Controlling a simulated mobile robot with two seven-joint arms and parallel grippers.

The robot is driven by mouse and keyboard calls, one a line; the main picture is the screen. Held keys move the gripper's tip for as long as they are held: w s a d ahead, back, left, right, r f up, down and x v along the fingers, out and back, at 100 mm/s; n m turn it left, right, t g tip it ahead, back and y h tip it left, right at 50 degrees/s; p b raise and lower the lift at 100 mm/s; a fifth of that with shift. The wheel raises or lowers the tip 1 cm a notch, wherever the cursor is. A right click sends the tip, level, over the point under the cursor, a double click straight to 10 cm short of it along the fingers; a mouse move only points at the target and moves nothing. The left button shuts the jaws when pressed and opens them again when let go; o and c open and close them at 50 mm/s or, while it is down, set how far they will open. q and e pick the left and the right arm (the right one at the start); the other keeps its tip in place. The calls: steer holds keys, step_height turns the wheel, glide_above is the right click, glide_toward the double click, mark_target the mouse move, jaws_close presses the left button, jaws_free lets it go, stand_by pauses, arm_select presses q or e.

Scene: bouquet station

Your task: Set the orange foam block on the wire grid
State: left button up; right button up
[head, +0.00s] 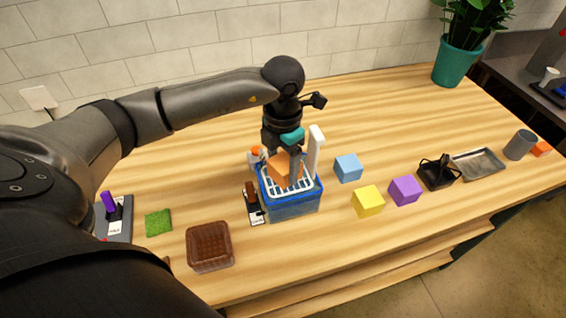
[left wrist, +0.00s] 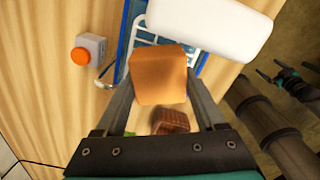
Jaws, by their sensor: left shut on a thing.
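The orange foam block (head: 284,169) is held between the fingers of my left gripper (head: 286,156). In the left wrist view the block (left wrist: 158,75) fills the space between the two finger tips. The white wire grid (head: 291,191) lies across the top of a blue tub (head: 293,208). The block is over the grid's rear part; whether it touches the grid cannot be told. In the left wrist view part of the grid (left wrist: 148,38) shows beyond the block. My right gripper does not show.
A white upright piece (head: 316,152) stands at the tub's right rear. Blue (head: 348,168), yellow (head: 367,201) and purple (head: 405,190) cubes sit to the right. A brown basket (head: 209,246) is front left. A grey button box with orange top (left wrist: 92,47) stands beside the tub.

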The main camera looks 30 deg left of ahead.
arm_select(q)
steer(key=o, duration=1.3)
steer(key=shift+c, duration=0.2)
steer(key=shift+r, duration=0.15)
steer(key=shift+r+p, duration=2.5)
steer(key=shift+r, duration=0.95)
steer(key=shift+f, duration=0.1)
